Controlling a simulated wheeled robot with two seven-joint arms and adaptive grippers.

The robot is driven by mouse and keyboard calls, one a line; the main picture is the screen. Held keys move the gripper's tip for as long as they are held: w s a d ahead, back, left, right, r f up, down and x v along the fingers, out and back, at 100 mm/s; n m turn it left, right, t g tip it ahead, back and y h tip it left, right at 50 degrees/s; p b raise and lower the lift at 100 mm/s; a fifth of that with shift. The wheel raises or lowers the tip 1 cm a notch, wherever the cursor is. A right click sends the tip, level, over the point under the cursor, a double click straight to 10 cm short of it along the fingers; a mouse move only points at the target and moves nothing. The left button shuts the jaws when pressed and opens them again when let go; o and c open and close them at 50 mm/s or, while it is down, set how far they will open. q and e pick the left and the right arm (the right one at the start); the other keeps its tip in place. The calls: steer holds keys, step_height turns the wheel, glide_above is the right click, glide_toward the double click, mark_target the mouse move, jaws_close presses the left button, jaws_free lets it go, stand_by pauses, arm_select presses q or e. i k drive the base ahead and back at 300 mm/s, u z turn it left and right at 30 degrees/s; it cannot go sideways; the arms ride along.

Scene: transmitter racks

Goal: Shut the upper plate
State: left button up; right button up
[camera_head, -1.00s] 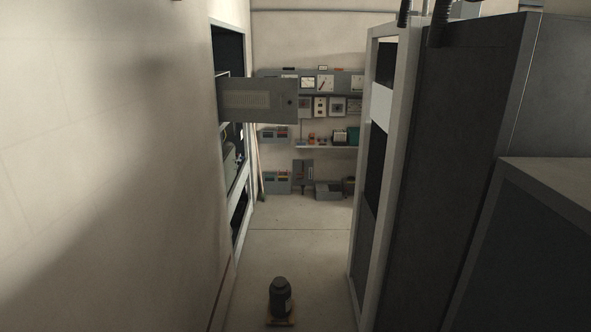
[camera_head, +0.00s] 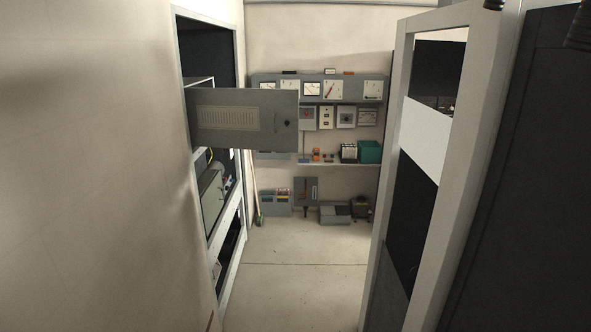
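The upper plate (camera_head: 222,119) is a grey vented panel with a small dark knob near its right end. It stands open, swung out from the left rack (camera_head: 239,190) into the aisle. Behind it, the rack's upper opening is dark. Below it, a lower bay shows a greenish-grey unit and some wiring. Neither of my grippers is in view.
A white-framed rack (camera_head: 425,200) with dark bays stands on the right, beside a dark cabinet (camera_head: 515,170). A pale wall (camera_head: 90,170) fills the left. The aisle floor (camera_head: 295,285) is clear. Meters and shelves (camera_head: 335,162) line the far wall.

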mark_target(250, 119)
steer(key=i, duration=0.95)
steer(key=u, duration=0.55)
